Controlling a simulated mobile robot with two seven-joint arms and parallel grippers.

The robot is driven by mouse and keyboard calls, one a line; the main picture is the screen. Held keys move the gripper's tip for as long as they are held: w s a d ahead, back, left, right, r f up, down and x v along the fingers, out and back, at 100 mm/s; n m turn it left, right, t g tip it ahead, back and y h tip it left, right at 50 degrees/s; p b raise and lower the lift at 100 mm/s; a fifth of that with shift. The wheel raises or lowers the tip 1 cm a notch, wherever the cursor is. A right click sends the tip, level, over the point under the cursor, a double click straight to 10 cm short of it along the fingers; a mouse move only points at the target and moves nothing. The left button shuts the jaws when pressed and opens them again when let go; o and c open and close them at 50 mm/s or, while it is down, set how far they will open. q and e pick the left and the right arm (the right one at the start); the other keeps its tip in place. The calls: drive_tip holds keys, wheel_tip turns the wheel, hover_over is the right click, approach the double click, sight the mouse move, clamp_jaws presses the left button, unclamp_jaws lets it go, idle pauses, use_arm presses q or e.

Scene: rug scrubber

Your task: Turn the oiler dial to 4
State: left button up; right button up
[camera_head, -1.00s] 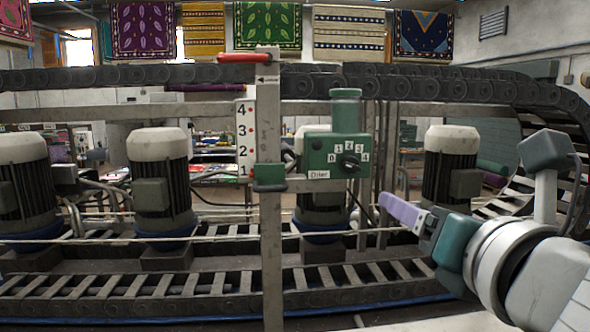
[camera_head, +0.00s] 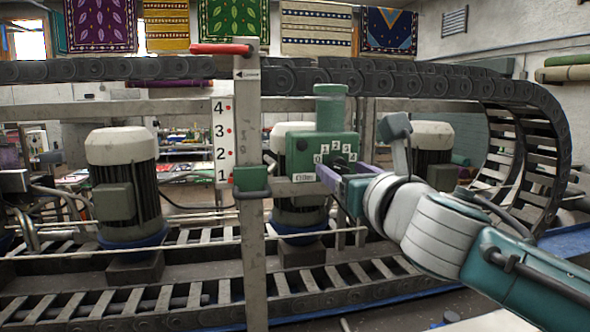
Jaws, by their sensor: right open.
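The oiler (camera_head: 304,149) is a green box with a green reservoir on top and a small label below. White tiles from 0 to 4 arc over its black dial (camera_head: 341,161). The dial is partly hidden by my right gripper, and I cannot tell where it points. My right gripper (camera_head: 326,176), with purple fingers, is open at the dial's lower side. Whether it touches the dial cannot be told. My left gripper is not in view.
A metal post with a red handle (camera_head: 222,48) and a green slider (camera_head: 250,179) stands left of the oiler, beside a white 1–4 scale (camera_head: 222,143). A dark chain conveyor (camera_head: 420,83) runs behind. Motors (camera_head: 122,190) stand behind the post.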

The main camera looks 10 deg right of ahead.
drive_tip(key=shift+w, duration=0.4)
clamp_jaws()
idle(0.4)
